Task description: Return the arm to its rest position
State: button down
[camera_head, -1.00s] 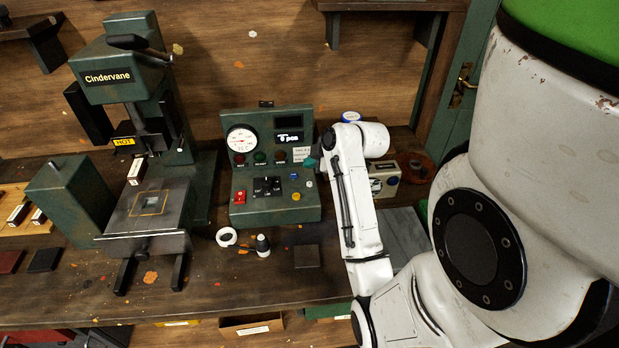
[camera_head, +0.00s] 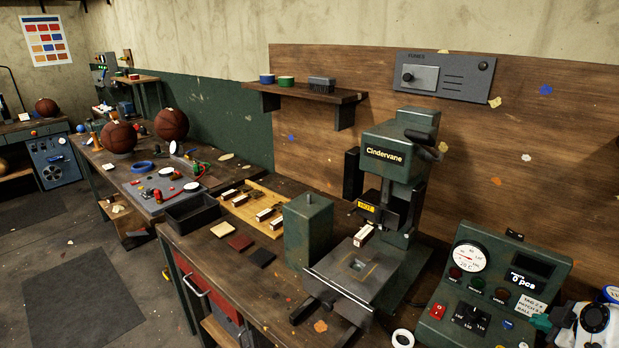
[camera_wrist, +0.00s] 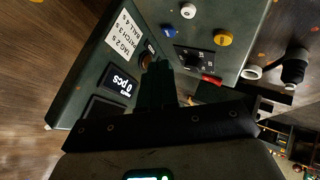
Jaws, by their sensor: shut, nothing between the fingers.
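My gripper (camera_wrist: 158,68) points toward the green control box (camera_wrist: 150,40) in the wrist view. Its dark green fingers are together with nothing between them. They lie in front of the box's panel; whether they touch it I cannot tell. In the head view only the teal tip of my gripper (camera_head: 541,322) and a bit of my white arm show at the lower right edge, beside the control box (camera_head: 490,295). The rest of my arm is outside that view.
The Cindervane press (camera_head: 395,165) stands on the bench left of the control box. Two brown balls (camera_head: 119,137) sit on the farther bench. Open floor (camera_head: 85,290) is at the left.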

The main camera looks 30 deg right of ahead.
jog(key=shift+y, duration=0.9)
jog(key=w+a, duration=0.2)
jog(key=a, duration=0.1)
jog(key=w+a+f, duration=0.1)
jog(key=w+a, duration=0.1)
jog(key=a, duration=0.1)
jog(key=w+a+f, duration=0.1)
jog(key=w+a, duration=0.1)
jog(key=w, duration=0.1)
jog(key=shift+a+f, duration=0.25)
jog(key=shift+a, duration=0.15)
jog(key=w+a+f+m+g+y, duration=0.1)
jog(key=w+a+f+y, duration=0.1)
jog(key=a, duration=1.3)
jog(key=w+a+f+m+g+y, duration=0.1)
jog(key=a+f+m+g, duration=0.1)
jog(key=a, duration=1.3)
jog(key=s+d+f+g+b, duration=0.1)
jog(key=s+f+g+b, duration=0.2)
jog(key=s+f, duration=0.6)
jog(key=shift+s+d+f+g, duration=0.3)
jog(key=shift+s+g, duration=0.1)
jog(key=shift+s, duration=0.4)
